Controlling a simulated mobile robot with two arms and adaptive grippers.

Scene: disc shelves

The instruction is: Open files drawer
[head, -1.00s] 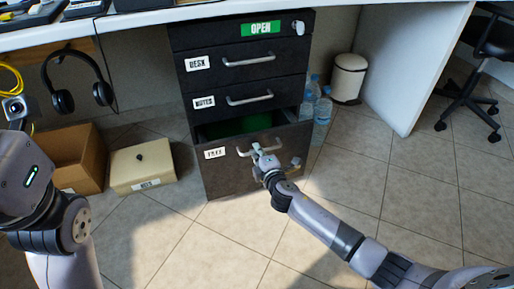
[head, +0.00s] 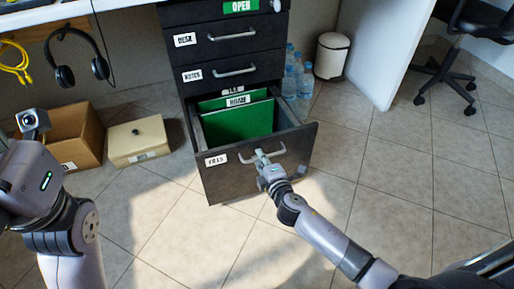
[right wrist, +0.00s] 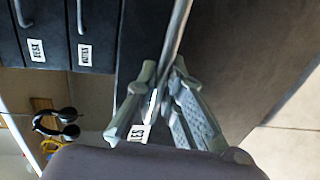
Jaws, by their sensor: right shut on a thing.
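The files drawer (head: 236,185) is the lowest drawer of the black cabinet (head: 215,50) in the head view. It stands well out from the cabinet, and green folders (head: 238,124) show inside it. My right gripper (head: 264,160) is shut on the drawer's metal handle (head: 277,152) at the front face. In the right wrist view the fingers (right wrist: 163,85) close around the handle bar (right wrist: 178,32), and the drawer's label is partly hidden behind them. My left arm is at the left edge of the head view; its fingers are not in view.
A cardboard box (head: 88,130) and a cream box (head: 140,143) stand on the floor left of the cabinet. Water bottles (head: 297,80) and a white bin (head: 332,56) stand right of it. The tiled floor before the drawer is clear, apart from my arm.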

